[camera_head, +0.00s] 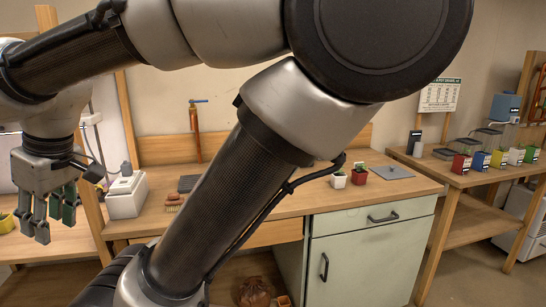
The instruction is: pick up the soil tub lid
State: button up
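My gripper (50,218) hangs at the far left with its fingers pointing down, parted and with nothing seen between them. No soil tub can be made out. My arm hides much of the middle of the bench.
A wooden bench (290,206) stands over a pale green cabinet (340,260). A white pot (338,181) and a red pot (359,176) stand on it. A white box (126,196) and a brush (174,203) are at left. A right-hand table (440,165) holds several coloured containers.

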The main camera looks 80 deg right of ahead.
aim_at(390, 172)
jog(key=l+z, duration=0.3)
jog(key=z, duration=0.15)
jog(key=l+z, duration=0.45)
jog(key=j+z, duration=0.1)
jog(key=z, duration=1.75)
